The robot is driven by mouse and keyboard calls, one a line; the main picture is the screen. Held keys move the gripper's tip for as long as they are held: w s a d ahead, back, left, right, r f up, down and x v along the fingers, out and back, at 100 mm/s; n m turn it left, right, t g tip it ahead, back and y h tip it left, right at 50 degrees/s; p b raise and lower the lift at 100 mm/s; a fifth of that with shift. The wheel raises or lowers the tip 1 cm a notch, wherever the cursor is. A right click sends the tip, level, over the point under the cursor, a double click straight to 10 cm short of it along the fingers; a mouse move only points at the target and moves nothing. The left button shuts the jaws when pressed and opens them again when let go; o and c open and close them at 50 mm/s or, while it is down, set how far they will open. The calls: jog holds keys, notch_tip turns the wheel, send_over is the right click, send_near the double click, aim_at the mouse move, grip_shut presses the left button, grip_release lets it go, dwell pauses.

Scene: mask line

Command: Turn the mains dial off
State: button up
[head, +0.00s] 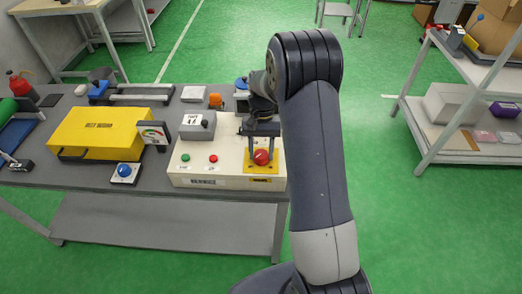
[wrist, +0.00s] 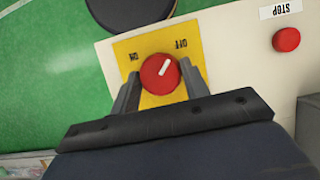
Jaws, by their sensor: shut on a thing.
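The mains dial is a round red knob (wrist: 157,80) on a yellow plate (wrist: 205,42) marked ON and OFF, upside down in the wrist view. Its white mark points up and right there, toward the OFF label. In the head view the red dial (head: 262,158) sits at the right end of a cream control box (head: 215,166). My gripper (head: 262,150) reaches down over it. In the wrist view my gripper (wrist: 161,77) has one finger on each side of the dial and is shut on it.
A red STOP button (wrist: 286,39) is beside the yellow plate. A yellow case (head: 98,133) lies further left on the grey bench.

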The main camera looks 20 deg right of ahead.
dwell(0.4)
jog(key=o, duration=1)
jog(key=b+v, duration=0.1)
jog(key=v, duration=0.9)
jog(key=shift+w+r, duration=0.15)
jog(key=shift+r, duration=0.25)
jog(key=p+x, duration=0.1)
jog(key=x, duration=0.9)
jog(key=shift+f, duration=0.4)
